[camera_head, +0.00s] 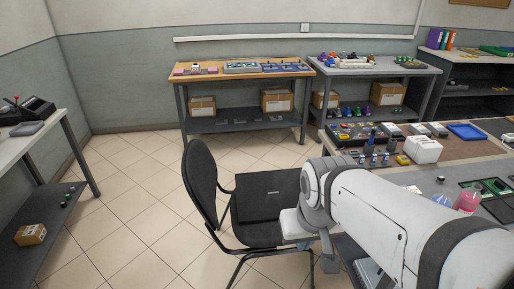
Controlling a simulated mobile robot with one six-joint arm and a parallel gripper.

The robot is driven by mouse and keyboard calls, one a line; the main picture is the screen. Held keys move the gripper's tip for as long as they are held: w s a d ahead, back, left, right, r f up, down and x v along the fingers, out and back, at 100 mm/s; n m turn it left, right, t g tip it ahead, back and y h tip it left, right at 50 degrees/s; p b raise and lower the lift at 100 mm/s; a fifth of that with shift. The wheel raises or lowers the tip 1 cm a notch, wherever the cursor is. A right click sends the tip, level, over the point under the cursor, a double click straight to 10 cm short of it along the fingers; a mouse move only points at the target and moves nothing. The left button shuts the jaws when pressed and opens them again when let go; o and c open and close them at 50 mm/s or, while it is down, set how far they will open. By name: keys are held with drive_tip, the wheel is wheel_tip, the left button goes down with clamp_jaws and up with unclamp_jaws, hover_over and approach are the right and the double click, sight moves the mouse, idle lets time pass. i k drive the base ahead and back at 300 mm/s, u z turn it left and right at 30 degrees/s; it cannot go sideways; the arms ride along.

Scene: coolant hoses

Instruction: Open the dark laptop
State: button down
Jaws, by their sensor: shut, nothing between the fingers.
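The dark laptop (262,198) lies flat and closed on the seat of a black chair (201,180), left of my arm. Its lid faces up, with a small faint mark near the middle. My arm comes in from the lower right, and its white wrist overlaps the chair's right side in the picture. My gripper (326,248) shows only in small part below the wrist, just right of the laptop's near corner. It is shut and empty. The fingertips are not clearly visible, and I see no contact with the laptop.
A workbench (450,160) with trays, a white box (423,149) and small parts stands at right. Two benches stand along the back wall, with cardboard boxes on their lower shelves. A white table (45,137) is at left. Tiled floor is clear left of the chair.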

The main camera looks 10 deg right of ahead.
sight(259, 194)
drive_tip(key=z, duration=0.45)
drive_tip(key=i, duration=1.35)
drive_tip(key=u, duration=0.45)
